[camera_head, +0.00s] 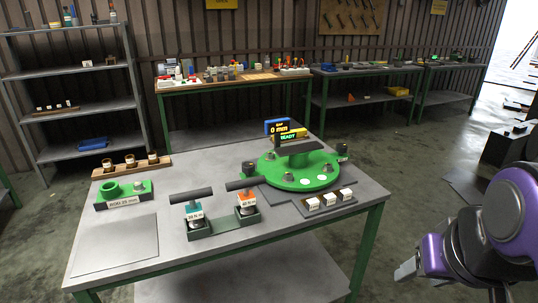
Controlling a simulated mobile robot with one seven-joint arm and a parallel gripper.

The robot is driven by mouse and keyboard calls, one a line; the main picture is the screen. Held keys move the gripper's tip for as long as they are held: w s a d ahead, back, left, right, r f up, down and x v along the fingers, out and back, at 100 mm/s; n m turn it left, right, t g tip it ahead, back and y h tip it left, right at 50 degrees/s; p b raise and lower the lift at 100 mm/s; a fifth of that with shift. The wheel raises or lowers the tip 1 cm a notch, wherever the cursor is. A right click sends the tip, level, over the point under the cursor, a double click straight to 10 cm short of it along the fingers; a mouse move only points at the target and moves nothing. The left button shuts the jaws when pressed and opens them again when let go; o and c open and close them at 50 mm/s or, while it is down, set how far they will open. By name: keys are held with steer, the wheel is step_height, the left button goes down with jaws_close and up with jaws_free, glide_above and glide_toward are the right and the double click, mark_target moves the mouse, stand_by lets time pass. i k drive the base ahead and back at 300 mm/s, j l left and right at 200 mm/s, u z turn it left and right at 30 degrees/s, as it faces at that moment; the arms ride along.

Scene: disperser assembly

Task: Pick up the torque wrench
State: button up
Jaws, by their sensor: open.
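Two torque wrenches with dark cylindrical handles stand in a dark green holder (226,224) at the front middle of the table. The left torque wrench (191,195) has a teal label that seems to read 20 N·m. The right torque wrench (241,184) has an orange label that seems to read 40 N·m. The right handle's end lies close to the green round fixture. My gripper (407,270) is at the lower right, past the table's right edge and well apart from both wrenches. It is open and empty, seen small and side-on.
The table (115,245) also holds a green round fixture (265,172) with a display reading READY, a tray of white blocks (328,200), a green block (130,202) and a wooden rack (110,172). Shelves (75,110) and benches (230,84) stand behind. Floor right of the table is clear.

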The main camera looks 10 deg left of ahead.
mark_target(194, 211)
steer(key=u, duration=1.45)
steer(key=i+j+z, duration=0.15)
steer(key=i, duration=0.3)
steer(key=i+j+z, duration=0.1)
steer(key=i+j, duration=0.15)
steer(key=i, duration=0.15)
steer(key=k+j, duration=0.1)
steer(key=j, duration=0.2)
steer(key=k+j+z, duration=0.1)
steer(key=j, duration=0.25)
steer(key=i+l, duration=0.3)
steer(key=l, duration=0.25)
steer(key=u, duration=0.05)
